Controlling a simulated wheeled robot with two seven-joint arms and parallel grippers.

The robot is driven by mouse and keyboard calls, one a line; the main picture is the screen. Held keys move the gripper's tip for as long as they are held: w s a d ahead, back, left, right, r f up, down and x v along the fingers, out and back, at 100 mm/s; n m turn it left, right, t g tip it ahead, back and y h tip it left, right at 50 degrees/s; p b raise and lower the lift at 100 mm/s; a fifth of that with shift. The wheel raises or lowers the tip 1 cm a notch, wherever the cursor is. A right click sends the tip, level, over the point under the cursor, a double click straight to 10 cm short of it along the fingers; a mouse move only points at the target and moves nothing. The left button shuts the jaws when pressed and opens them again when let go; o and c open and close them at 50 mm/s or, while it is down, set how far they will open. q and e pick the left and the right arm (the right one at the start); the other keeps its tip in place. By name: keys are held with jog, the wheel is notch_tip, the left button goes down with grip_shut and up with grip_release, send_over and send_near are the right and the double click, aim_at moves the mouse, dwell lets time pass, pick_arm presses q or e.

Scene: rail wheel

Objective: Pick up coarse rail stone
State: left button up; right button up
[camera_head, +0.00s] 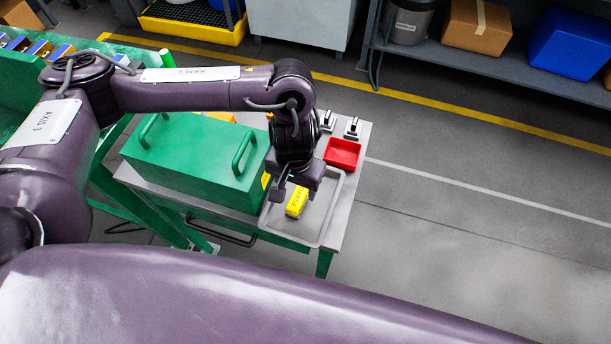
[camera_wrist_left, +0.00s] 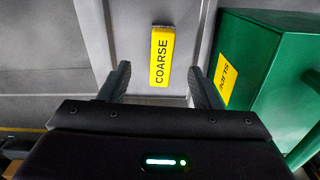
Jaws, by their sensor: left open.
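The coarse rail stone is a yellow block (camera_head: 297,201) lying in the grey tray (camera_head: 325,230) on the cart. In the left wrist view the yellow block (camera_wrist_left: 162,57) shows the word COARSE and lies ahead of the fingers, between their lines. My left gripper (camera_head: 296,192) is open and empty, pointing down over the tray near the block. Its two fingers show in the left wrist view (camera_wrist_left: 158,85), apart, with the block beyond them. My right gripper is not in view.
A green toolbox (camera_head: 195,160) with two handles stands left of the tray; its yellow label (camera_wrist_left: 225,80) shows close beside the right finger. A red bin (camera_head: 342,153) and small black-and-silver items (camera_head: 352,128) sit behind the tray. Open floor lies to the right.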

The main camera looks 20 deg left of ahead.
aim_at(298, 196)
pick_arm(q)
jog(key=shift+w+a+f, duration=0.1)
jog(key=shift+w+f, duration=0.1)
jog(key=shift+f, duration=0.4)
jog(key=shift+s+f+b, duration=0.2)
jog(key=shift+f+b, duration=0.35)
jog(key=shift+f, duration=0.65)
jog(key=f, duration=0.1)
jog(key=f+b, duration=0.1)
jog(key=shift+w+f, duration=0.35)
jog(key=shift+f, duration=0.05)
jog(key=shift+w+f, duration=0.15)
jog(key=shift+f, duration=0.45)
jog(key=c, duration=0.8)
jog(key=shift+r, duration=0.1)
jog(key=c, duration=0.4)
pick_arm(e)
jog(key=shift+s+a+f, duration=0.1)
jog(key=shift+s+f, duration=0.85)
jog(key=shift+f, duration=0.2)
